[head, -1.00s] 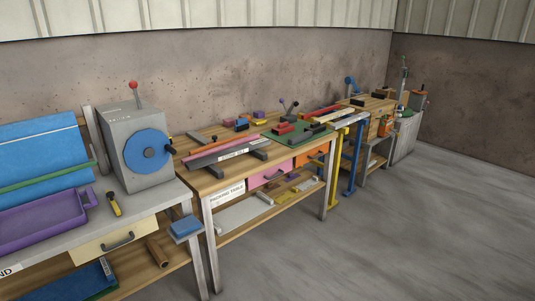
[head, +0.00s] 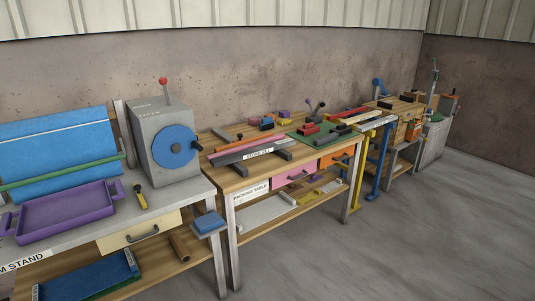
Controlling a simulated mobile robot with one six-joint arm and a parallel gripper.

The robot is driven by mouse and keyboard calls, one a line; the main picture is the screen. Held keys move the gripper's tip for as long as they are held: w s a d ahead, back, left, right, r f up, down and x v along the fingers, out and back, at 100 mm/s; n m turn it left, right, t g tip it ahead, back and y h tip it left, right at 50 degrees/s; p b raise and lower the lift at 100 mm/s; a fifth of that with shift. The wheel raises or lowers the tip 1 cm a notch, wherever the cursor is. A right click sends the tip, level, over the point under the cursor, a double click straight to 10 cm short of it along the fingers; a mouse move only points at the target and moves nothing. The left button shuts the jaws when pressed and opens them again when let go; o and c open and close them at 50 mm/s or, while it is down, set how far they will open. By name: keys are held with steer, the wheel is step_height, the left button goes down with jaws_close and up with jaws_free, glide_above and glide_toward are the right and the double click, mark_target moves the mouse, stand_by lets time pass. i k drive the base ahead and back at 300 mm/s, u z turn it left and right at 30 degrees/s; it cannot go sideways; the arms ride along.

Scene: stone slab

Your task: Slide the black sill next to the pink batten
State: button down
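A long dark grey-black bar (head: 236,158) lies on the wooden top of the packing table, near its front left; it looks like the black sill. A white label (head: 259,153) sits along it, its words too small to read surely. A long thin pinkish-orange strip (head: 240,142) lies just behind the bar, roughly parallel; it may be the pink batten, but its colour is hard to tell. I cannot tell whether the two touch. My gripper is not in view.
A green mat (head: 318,133) with red and dark pieces lies to the right. A grey machine with a blue disc (head: 174,147) and a purple tray (head: 66,217) stand on the left bench. The floor (head: 400,240) in front is clear.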

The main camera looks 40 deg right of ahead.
mark_target(226, 159)
steer(key=u, duration=0.3)
steer(key=i, duration=1)
steer(key=z, duration=0.3)
